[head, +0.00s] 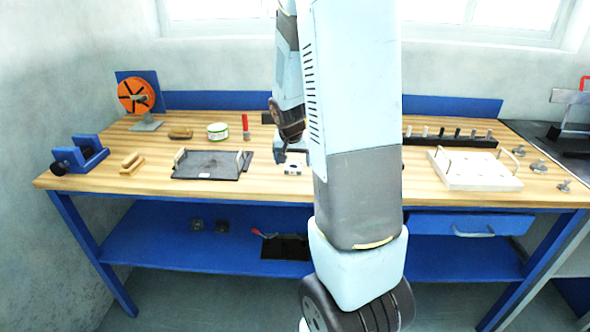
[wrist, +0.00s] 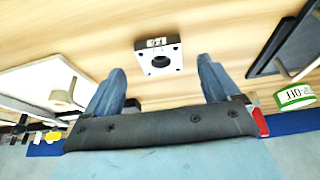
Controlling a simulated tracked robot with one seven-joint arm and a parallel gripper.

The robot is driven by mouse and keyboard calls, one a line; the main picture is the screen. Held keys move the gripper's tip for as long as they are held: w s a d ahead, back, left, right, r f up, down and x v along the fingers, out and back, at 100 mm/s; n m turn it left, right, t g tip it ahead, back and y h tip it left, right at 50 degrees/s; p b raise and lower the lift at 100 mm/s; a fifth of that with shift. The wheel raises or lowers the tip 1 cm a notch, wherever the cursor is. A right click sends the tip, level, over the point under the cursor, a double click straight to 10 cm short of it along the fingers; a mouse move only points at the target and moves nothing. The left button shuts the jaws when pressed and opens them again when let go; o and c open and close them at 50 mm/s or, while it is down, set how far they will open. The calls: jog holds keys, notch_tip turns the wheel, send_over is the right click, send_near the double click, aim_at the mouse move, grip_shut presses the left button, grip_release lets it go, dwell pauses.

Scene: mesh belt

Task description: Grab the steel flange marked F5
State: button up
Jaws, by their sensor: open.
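A light square steel flange (head: 293,169) with a dark central hole and small corner holes lies on the wooden bench; in the wrist view it is at the upper middle (wrist: 159,60). A small dark marking is on its far edge, too small and tilted to read surely. My gripper (head: 292,153) is open and empty, just above and behind the flange in the head view. In the wrist view my gripper (wrist: 161,72) has its two fingers apart, with the flange showing beyond and between them. It appears not to touch the flange.
A dark tray (head: 208,165) stands left of the flange, a white handled tray (head: 472,172) to the right. The bench around the flange is clear.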

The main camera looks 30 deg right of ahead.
aim_at(293, 163)
jog(key=shift+x, duration=1.55)
jog(key=c, duration=1.4)
